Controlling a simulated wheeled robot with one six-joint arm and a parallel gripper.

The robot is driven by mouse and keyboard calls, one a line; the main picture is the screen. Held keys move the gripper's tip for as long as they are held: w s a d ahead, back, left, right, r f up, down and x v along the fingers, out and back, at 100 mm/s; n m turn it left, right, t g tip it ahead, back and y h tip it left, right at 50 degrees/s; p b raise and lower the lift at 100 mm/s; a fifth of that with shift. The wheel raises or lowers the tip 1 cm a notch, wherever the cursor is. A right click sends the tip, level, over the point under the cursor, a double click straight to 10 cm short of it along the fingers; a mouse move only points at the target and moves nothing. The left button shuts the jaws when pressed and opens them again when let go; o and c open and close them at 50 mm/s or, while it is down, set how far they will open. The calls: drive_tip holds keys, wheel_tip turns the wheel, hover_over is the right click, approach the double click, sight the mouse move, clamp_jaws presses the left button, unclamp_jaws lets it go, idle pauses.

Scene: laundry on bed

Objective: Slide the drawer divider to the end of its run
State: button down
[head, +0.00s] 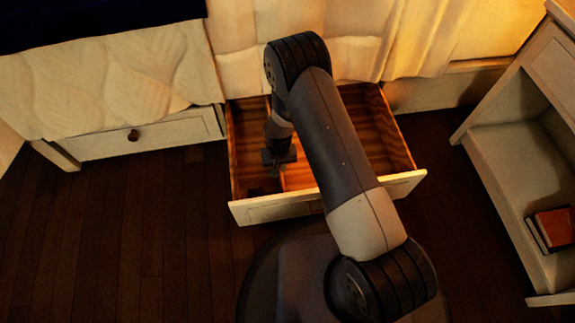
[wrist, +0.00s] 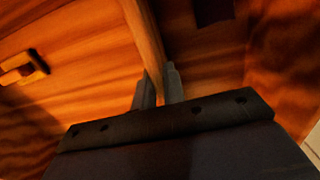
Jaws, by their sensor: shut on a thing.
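The drawer (head: 262,211) is pulled open and its wooden inside shows in the head view. The divider is a thin upright wooden board that runs from front to back, nearer the drawer's left side; its front part (head: 283,182) shows just below my gripper (head: 279,160). In the wrist view the divider (wrist: 143,38) runs away from between the two fingers of my gripper (wrist: 159,88). The fingers are shut on it, one on each side. My arm hides part of the drawer's right compartment and front panel.
A small pale and dark object (wrist: 24,68) lies on the drawer floor in the wrist view; I cannot tell what it is. A closed drawer (head: 130,138) is at left. An open-shelved cabinet (head: 510,165) with a reddish book (head: 553,228) stands at right. Dark floor is clear at left.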

drive_tip(key=c, duration=1.5)
unclamp_jaws()
wheel_tip(320, 180, up, 11)
drive_tip(key=p, duration=0.4)
drive_tip(key=shift+f, duration=0.15)
drive_tip(key=f+b, duration=0.1)
drive_tip(key=f, duration=0.2)
drive_tip(key=f+b, duration=0.1)
drive_tip(key=f, duration=0.3)
drive_tip(key=d+f+b, duration=0.1)
drive_tip(key=f, duration=0.2)
drive_tip(key=shift+w+d+f+b, duration=0.1)
drive_tip(key=shift+f+b, duration=0.25)
drive_tip(key=shift+b, duration=0.05)
